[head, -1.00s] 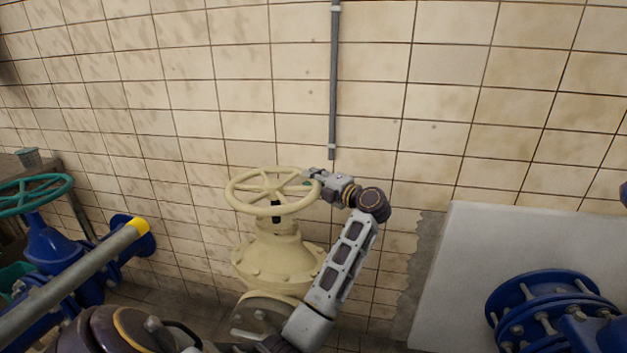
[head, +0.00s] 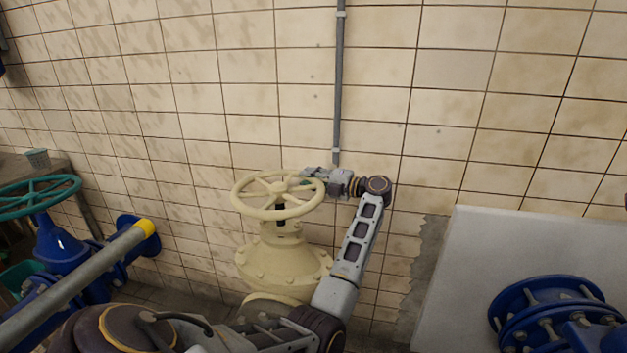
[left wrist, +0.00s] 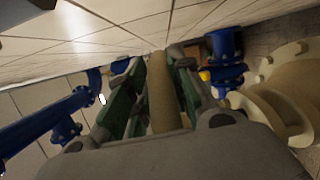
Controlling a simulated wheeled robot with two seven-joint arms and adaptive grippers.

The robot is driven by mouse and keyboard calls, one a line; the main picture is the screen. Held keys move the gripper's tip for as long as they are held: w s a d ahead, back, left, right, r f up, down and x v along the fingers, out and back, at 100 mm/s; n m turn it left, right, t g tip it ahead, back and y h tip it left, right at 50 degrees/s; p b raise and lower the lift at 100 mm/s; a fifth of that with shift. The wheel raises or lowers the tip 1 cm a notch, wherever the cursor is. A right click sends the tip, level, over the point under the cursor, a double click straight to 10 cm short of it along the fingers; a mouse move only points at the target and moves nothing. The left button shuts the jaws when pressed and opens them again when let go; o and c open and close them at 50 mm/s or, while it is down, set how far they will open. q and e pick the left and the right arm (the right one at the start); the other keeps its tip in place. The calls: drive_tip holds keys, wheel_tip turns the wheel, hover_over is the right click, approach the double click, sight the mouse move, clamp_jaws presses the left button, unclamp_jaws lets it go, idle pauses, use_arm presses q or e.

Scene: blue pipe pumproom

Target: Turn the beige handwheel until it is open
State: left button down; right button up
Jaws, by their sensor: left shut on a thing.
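The beige handwheel (head: 277,188) lies roughly level on top of a beige valve body (head: 280,262), in the middle of the head view. My left gripper (head: 308,181) is at the far right part of its rim, its arm reaching up from below on the right. In the left wrist view the beige rim (left wrist: 163,95) runs between the two green-padded fingers of the gripper (left wrist: 160,88), which is shut on it. The exact finger contact is partly hidden in the head view. My right gripper is not in view.
A tiled wall stands close behind the wheel, with a grey vertical pipe (head: 338,90) on it. A teal handwheel (head: 38,195) on a blue valve and a yellow-tipped grey bar (head: 90,270) are at left. A pale block (head: 530,250) and blue flange (head: 550,305) are at right.

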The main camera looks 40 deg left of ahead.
use_arm(q)
drive_tip(key=shift+a+f+n+g, duration=0.1)
drive_tip(key=shift+a+n+g, duration=0.35)
drive_tip(key=shift+g, duration=0.35)
drive_tip(key=shift+a+n+g+h+b, duration=0.3)
drive_tip(key=shift+a+n+g+h, duration=0.2)
drive_tip(key=shift+g, duration=0.2)
drive_tip(key=shift+a, duration=0.15)
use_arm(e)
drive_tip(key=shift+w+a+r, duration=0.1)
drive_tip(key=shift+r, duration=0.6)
use_arm(q)
drive_tip(key=c, duration=1.2)
unclamp_jaws()
drive_tip(key=shift+a, duration=0.1)
drive_tip(key=shift+c, duration=0.2)
drive_tip(key=shift+s, duration=0.1)
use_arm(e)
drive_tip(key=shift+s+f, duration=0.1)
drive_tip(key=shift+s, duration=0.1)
